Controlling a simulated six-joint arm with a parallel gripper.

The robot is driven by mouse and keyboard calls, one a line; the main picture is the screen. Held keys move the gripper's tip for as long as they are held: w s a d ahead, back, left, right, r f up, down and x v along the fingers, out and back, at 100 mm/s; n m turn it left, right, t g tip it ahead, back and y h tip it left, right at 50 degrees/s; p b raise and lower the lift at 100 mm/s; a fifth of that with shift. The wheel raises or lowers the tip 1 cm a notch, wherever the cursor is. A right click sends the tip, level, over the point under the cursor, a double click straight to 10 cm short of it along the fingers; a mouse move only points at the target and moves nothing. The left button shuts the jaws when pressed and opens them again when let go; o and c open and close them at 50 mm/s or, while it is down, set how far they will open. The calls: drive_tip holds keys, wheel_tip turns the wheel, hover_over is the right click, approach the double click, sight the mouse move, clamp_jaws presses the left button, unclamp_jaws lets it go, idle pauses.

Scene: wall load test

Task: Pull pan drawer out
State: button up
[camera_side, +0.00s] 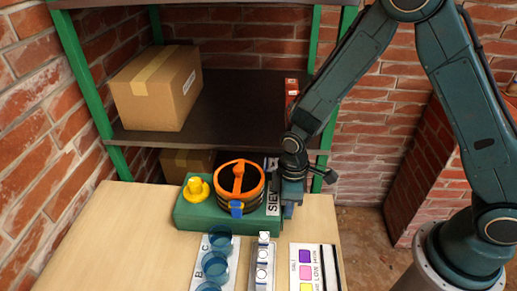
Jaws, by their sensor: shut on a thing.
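A green sieve unit (193,216) stands on the wooden table, with a round black sieve with an orange rim and bar (239,178) on top. A blue clip (237,209) is on the sieve's front, and a yellow knob (196,188) is at the unit's left. A white label with dark letters (272,203) is at its right end. My gripper (288,212) points down just right of that label, at the unit's right side. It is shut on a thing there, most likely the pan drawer. The jaws and the drawer's edges are too small and covered to make out.
In front are a lettered plate with blue round dishes (216,266), a narrow rack with white-topped pieces (263,263) and a card with coloured squares (306,270). A shelf with a cardboard box (158,88) stands behind. Bare table (145,240) is at the left.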

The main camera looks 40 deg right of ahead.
drive_tip(key=shift+s+d, duration=2.45)
drive_tip(key=shift+d, duration=0.05)
idle(0.5)
drive_tip(key=o, duration=0.9)
drive_tip(key=shift+r, duration=0.15)
wheel_tip(320, 180, up, 7)
idle(1.0)
